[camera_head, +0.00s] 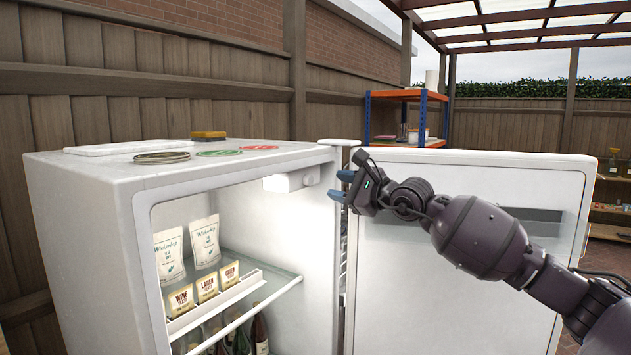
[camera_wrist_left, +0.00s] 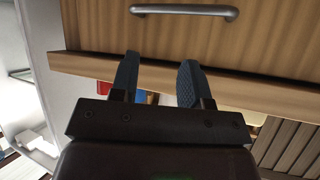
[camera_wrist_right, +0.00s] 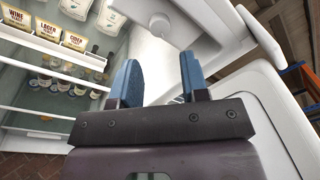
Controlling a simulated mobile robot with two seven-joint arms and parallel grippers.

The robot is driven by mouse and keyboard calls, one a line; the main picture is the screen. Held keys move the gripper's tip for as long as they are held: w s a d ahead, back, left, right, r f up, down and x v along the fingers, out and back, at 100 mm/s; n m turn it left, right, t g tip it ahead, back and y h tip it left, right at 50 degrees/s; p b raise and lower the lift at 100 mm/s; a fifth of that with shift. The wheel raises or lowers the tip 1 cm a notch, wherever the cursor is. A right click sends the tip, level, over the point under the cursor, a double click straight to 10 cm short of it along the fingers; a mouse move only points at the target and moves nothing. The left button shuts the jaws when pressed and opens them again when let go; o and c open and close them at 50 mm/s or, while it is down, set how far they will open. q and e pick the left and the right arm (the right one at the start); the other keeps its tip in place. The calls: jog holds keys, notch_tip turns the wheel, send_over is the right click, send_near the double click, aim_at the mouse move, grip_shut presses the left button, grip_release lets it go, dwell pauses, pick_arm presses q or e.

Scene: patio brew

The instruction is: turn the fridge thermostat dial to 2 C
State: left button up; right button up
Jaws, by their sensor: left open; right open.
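The white fridge (camera_head: 95,215) stands open at the left of the head view. Its thermostat housing (camera_head: 291,181) is lit, high inside at the right wall. The round white thermostat dial (camera_wrist_right: 160,24) shows in the right wrist view, just beyond and between the fingertips; its markings are too small to read. My right gripper (camera_head: 343,186) is open and empty, right of the housing near the fridge's opening, apart from the dial. My left gripper (camera_wrist_left: 158,75) is open and empty in the left wrist view, in front of a wooden drawer front (camera_wrist_left: 200,45).
The open fridge door (camera_head: 480,230) stands behind my right arm. Inside the fridge, white pouches (camera_head: 205,242) and yeast packets (camera_head: 207,284) sit on a shelf, with bottles (camera_head: 260,333) below.

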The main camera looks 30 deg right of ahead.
aim_at(311, 181)
jog(key=p+x, duration=0.1)
jog(key=x, duration=0.5)
jog(key=shift+w+a, duration=0.1)
jog(key=shift+w, duration=0.1)
jog(key=shift+w+a, duration=0.15)
jog(key=shift+w, duration=0.3)
jog(key=shift+w+f+p, duration=0.1)
jog(key=shift+p, duration=0.2)
jog(key=c, duration=0.6)
jog(key=shift+c, duration=0.2)
